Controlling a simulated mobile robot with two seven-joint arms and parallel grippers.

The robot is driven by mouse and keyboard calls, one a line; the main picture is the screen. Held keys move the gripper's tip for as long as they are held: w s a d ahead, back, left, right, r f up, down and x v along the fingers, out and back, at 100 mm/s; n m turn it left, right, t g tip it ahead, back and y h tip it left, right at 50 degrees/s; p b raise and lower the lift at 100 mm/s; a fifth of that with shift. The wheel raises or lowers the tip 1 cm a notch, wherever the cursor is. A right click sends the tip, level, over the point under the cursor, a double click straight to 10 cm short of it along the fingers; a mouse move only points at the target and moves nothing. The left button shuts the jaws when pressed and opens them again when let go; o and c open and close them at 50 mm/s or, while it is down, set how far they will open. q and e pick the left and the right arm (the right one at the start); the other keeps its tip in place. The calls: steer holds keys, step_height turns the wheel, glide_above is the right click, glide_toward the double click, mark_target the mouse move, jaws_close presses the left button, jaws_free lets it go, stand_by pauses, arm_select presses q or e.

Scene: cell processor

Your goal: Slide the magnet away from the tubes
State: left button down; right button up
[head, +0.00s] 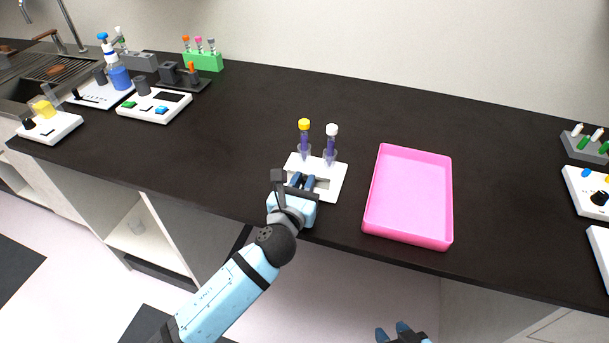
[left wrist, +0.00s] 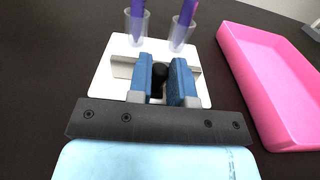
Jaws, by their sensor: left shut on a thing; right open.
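A white plate (head: 331,189) lies on the dark counter and bears two clear tubes with purple contents, one yellow-capped (head: 304,136) and one white-capped (head: 331,143). They stand upright at its far side. A pale magnet bar (left wrist: 122,67) lies across the plate, nearer than the tubes, with a visible gap between. My left gripper (head: 303,182) is shut on the black knob (left wrist: 158,73) of the magnet; the fingers partly hide knob and bar. My right gripper (head: 393,331) is open and empty at the bottom edge of the head view, away from the plate.
A pink tray (head: 447,205), empty, stands right of the plate. A green rack (head: 203,61) and several instruments stand at the back left; another rack (head: 585,147) and devices are at the far right. The counter behind the plate is clear.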

arm_select(q)
steer(key=c, duration=1.2)
jaws_free()
steer(key=shift+o, duration=0.8)
steer(key=shift+s, duration=0.3)
steer(key=v, duration=1.3)
steer(key=shift+s+a, duration=0.1)
